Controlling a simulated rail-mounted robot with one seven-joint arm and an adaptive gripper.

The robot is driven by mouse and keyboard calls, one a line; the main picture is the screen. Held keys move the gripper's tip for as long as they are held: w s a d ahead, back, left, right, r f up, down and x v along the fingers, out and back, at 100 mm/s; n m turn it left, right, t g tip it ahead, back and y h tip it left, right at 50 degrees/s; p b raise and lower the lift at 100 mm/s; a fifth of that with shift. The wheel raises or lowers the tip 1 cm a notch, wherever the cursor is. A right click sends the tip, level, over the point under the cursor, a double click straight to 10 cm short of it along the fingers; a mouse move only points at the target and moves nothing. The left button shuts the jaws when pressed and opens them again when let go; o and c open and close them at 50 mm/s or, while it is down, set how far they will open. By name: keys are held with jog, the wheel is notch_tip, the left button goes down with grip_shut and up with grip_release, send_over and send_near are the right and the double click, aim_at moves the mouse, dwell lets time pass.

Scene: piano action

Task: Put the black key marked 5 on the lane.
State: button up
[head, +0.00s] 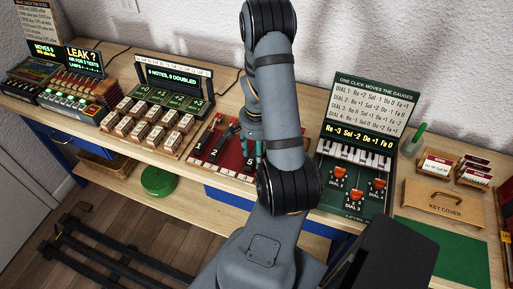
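A red board (222,143) lies on the bench left of my arm in the head view. Dark keys marked 1 and 2 stand near its left side. A dark piece marked 5 (249,162) shows near its right side, close to my arm. I cannot make out which part of the board is the lane. My gripper (250,150) points down over the right part of the board, near the piece marked 5. It is small and partly hidden by my arm, so I cannot tell whether its fingers are open, shut or touching the key.
Left of the board stand a rack of wooden blocks (148,128) and a green display box (172,87). Right of my arm is a gauge console (352,165) with a piano keyboard and orange dials. A wooden key cover (443,203) and a green mat (440,250) lie farther right.

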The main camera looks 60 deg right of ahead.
notch_tip(320, 180, up, 12)
jog(key=shift+b, duration=0.3)
jog(key=shift+r, duration=0.1)
